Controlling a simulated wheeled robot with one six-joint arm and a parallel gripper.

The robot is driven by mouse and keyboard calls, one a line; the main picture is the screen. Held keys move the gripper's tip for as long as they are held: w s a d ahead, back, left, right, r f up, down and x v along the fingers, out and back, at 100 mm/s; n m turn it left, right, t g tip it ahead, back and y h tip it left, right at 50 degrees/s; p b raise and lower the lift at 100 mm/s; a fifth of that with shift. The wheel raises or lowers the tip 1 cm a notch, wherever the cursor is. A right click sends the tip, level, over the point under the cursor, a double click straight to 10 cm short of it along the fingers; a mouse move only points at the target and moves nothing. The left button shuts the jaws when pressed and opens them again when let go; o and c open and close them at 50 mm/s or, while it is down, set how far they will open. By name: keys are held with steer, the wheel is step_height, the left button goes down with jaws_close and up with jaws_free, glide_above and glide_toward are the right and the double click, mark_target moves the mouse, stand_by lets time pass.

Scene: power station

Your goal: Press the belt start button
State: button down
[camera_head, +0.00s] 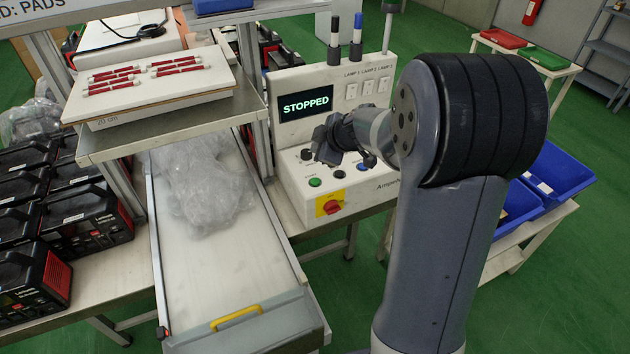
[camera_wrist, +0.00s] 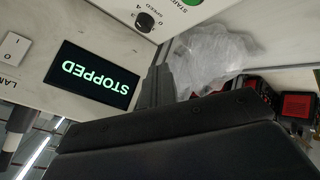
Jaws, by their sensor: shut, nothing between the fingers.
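The control box (camera_head: 295,77) has a screen (camera_head: 305,106) reading STOPPED, which also shows upside down in the wrist view (camera_wrist: 95,76). On its sloping face are a green button (camera_head: 315,182), a black button (camera_head: 339,174), a blue button (camera_head: 363,167) and a black knob (camera_head: 306,155). In the wrist view the green button (camera_wrist: 192,2), labelled START, is cut by the top edge, near the speed knob (camera_wrist: 145,21). My gripper (camera_head: 322,150) is shut and empty, in front of the screen and above the button face; its fingers (camera_wrist: 157,87) also show in the wrist view.
Left is the belt (camera_head: 215,262) carrying a clear plastic bundle (camera_head: 200,188). A shelf (camera_head: 168,137) with a tray of red-banded parts overhangs it. Blue bins (camera_head: 560,171) stand right.

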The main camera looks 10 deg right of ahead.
steer(key=b, duration=0.4)
glide_above(318, 183)
step_height(318, 183, down, 7)
steer(key=shift+r, duration=0.15)
steer(key=f+b, duration=0.2)
steer(key=shift+b, duration=0.4)
steer(key=shift+f+b, duration=0.7)
steer(key=shift+b, duration=0.95)
stand_by(1.8)
stand_by(0.3)
steer(key=shift+r, duration=0.8)
steer(key=shift+r+p, duration=1.4)
steer(key=shift+r, duration=1.1)
steer(key=shift+f, duration=0.15)
